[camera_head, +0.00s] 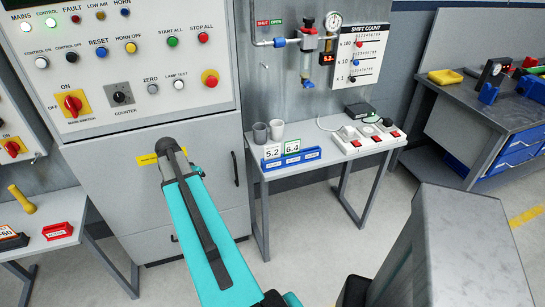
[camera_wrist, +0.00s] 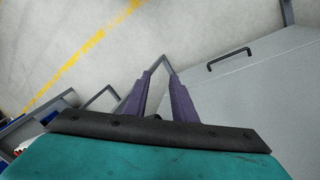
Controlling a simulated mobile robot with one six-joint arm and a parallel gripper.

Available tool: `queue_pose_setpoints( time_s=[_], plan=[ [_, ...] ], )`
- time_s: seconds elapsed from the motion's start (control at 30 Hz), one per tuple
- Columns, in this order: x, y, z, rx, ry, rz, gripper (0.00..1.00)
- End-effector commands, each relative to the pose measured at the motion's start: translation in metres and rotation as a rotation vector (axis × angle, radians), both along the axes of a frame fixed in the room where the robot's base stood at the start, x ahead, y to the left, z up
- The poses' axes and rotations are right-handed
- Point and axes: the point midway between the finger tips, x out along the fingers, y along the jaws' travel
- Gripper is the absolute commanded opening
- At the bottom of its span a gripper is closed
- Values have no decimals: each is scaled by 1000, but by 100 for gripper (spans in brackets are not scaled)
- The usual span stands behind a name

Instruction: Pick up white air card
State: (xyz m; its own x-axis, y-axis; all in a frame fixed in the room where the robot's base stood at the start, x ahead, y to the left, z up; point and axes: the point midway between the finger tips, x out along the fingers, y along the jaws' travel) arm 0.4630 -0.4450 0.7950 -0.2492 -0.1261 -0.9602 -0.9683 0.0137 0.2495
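Two upright white cards stand on the small grey table in the head view. One reads 5.2 (camera_head: 272,152); the other reads 6.4 (camera_head: 292,147) and has a green edge. They are at a blue holder (camera_head: 290,160) with small labels on its front. I cannot tell from the print which one is the air card. My gripper's two purple fingers (camera_wrist: 161,77) show in the wrist view, apart, with nothing between them. They point toward the floor beside a grey cabinet, away from the cards. The gripper itself is not clearly visible in the head view.
Two grey cups (camera_head: 268,131) stand behind the cards, and a white switch strip (camera_head: 362,137) lies to their right on the table (camera_head: 330,153). A control cabinet (camera_head: 130,80) stands left. A workbench (camera_head: 480,115) is at the right. Grey floor (camera_head: 300,240) is open in front.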

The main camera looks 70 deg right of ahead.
Motion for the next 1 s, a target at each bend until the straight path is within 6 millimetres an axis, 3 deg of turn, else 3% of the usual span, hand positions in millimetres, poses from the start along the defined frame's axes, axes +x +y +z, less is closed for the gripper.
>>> queue_pose_setpoints(
  time_s=[0.1, 0.27, 0.5, 0.73, 1.0],
  plan=[
    [-16, -44, 40, -59, -23, -134, 24],
    [-45, -94, 92, -134, -48, -313, 24],
    [-103, -159, 173, -250, -86, -584, 24],
    [-152, -193, 230, -331, -109, -775, 24],
    [-168, -201, 246, -355, -116, -832, 24]
  ],
)
